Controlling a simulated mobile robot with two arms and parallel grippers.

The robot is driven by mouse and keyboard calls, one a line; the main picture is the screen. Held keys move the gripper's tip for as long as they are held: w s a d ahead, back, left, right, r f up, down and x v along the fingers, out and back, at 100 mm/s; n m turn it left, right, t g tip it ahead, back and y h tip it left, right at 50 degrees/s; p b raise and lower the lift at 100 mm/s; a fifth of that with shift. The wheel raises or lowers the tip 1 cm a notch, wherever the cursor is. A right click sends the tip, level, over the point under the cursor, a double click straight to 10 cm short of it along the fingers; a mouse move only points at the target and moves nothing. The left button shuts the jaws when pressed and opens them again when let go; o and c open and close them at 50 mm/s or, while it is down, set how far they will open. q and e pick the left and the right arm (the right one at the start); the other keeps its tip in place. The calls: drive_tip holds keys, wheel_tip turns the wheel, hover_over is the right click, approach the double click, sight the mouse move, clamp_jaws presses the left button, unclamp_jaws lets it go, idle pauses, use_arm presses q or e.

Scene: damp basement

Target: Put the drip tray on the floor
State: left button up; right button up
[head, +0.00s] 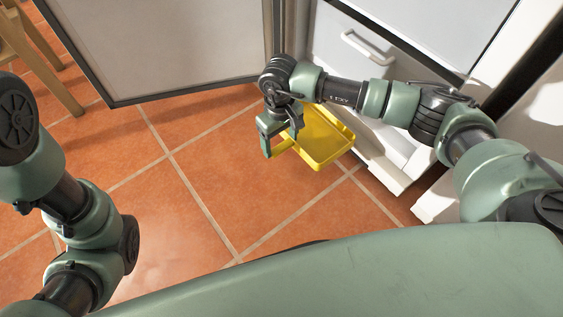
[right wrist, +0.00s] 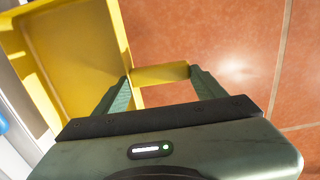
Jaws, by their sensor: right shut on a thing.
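The yellow drip tray (head: 324,138) is a shallow rectangular pan with a raised rim. In the head view it is in front of the white appliance. My right gripper (head: 281,139) is shut on a yellow bar at the tray's near left side. The right wrist view shows this bar between my two green fingers (right wrist: 160,76), with the tray's pan (right wrist: 82,45) to the left. I cannot tell whether the tray touches the floor or hangs just above it. My left arm shows at the left, but its gripper is out of view.
The orange tiled floor (head: 190,210) is clear left of the tray. A white appliance (head: 335,60) with a handle (head: 367,47) stands behind it. A pale, dark-edged door panel (head: 165,45) stands at the back. A wooden chair (head: 38,60) is at the top left.

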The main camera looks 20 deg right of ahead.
wheel_tip(320, 180, down, 8)
drive_tip(key=b, duration=0.4)
drive_tip(key=shift+f, duration=0.1)
drive_tip(key=o, duration=1.6)
wheel_tip(320, 180, up, 11)
drive_tip(key=p, duration=0.8)
drive_tip(key=shift+r+p, duration=0.35)
drive_tip(key=shift+r, duration=0.3)
